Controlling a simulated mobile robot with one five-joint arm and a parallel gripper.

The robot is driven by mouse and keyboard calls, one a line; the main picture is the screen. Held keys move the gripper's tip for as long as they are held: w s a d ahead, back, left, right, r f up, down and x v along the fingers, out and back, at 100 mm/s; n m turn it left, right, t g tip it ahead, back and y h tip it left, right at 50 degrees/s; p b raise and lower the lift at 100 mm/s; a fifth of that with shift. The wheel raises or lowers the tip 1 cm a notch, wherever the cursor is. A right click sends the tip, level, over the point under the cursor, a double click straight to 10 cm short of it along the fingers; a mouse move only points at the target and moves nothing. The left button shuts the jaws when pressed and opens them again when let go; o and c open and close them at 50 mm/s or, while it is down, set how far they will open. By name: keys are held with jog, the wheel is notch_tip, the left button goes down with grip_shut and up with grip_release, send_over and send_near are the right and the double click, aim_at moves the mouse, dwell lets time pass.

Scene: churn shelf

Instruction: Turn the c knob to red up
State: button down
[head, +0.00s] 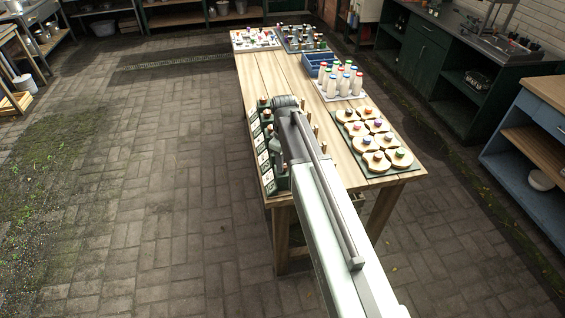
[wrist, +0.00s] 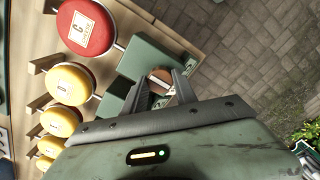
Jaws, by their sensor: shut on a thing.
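My gripper (wrist: 163,84) is in the wrist view at the green housing (wrist: 150,58), its two dark fingers closed on a small part between them. In the head view my gripper (head: 286,102) is over the table's left edge, at a row of green labelled units (head: 262,152).
The wooden table (head: 265,75) also bears a white tray of bottles (head: 342,82) and a dark board of round wooden pieces with coloured knobs (head: 374,142). A blue crate (head: 318,66) stands behind the bottles. The paved floor left of the table is clear.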

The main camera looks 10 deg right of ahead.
jog(key=c, duration=1)
grip_release()
jog(key=shift+a, duration=0.1)
jog(key=shift+o, duration=0.2)
notch_tip(320, 180, up, 8)
jog(key=p, duration=0.8)
jog(key=shift+f, duration=0.1)
